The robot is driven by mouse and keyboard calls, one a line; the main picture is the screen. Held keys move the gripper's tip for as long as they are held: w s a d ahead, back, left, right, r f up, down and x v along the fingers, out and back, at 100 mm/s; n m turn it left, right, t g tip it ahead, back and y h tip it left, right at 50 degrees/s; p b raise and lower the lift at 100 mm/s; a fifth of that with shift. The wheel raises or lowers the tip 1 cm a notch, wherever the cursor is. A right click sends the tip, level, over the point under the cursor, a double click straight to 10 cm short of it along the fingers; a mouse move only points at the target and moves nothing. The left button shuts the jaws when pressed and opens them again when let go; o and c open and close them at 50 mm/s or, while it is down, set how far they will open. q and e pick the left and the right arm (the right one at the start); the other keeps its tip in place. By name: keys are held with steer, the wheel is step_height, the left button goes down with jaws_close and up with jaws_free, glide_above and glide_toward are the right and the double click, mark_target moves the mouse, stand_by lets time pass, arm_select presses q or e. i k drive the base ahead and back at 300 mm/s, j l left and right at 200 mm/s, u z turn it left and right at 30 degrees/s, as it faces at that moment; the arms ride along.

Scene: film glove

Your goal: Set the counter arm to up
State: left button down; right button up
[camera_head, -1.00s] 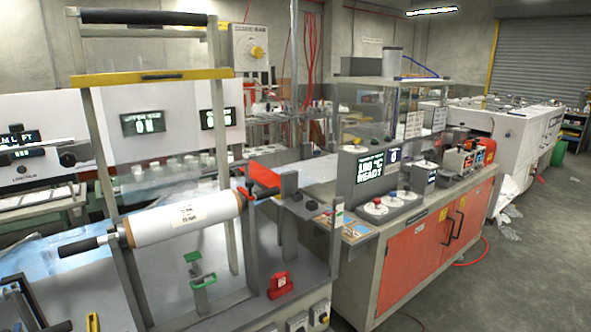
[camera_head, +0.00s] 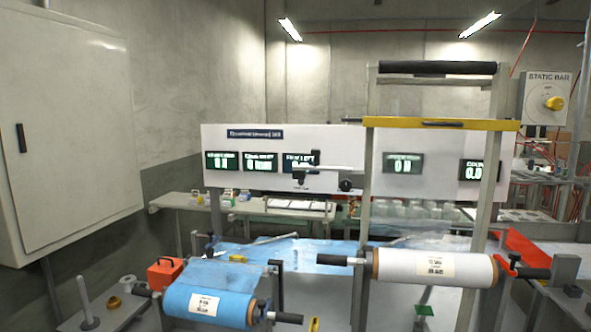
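A long white panel (camera_head: 345,140) with several dark displays stands behind the machine. A pale, roughly level bar (camera_head: 335,168) with dark fittings shows in front of it near the middle; I cannot tell whether this is the counter arm. The right display (camera_head: 480,170) seems to read "COUN" and 0.0, partly hidden by a frame post. No other part is clearly marked as the counter arm. Neither of my grippers is in view.
A grey cabinet (camera_head: 70,130) fills the left. A static bar box (camera_head: 546,98) hangs at right.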

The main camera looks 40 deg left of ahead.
mark_target(209, 254)
steer(key=u, duration=1)
